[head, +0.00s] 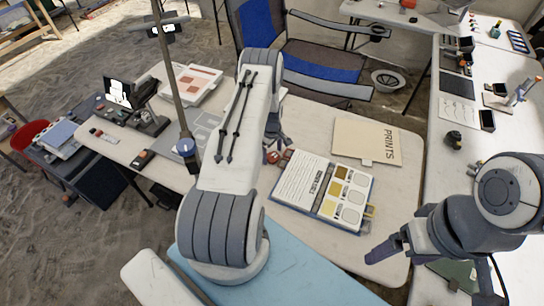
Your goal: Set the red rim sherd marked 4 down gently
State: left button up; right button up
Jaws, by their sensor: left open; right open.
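Two small reddish pieces lie close together on the white table, just below my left gripper and left of the colour-card box: a darker round one (272,157) and a red one (287,154). They are too small for me to read a number 4 or tell which is the rim sherd. My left gripper (282,142) is open just above them, partly hidden by my own arm; no piece shows between its fingers. My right gripper (376,254) is open and empty over the table's front right corner.
A blue chair (318,62) stands behind the table. Bare table shows in front of the box.

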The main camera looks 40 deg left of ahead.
pick_arm(q)
jog(key=c, duration=1.3)
jog(key=shift+o, duration=0.2)
jog(key=shift+r, duration=0.15)
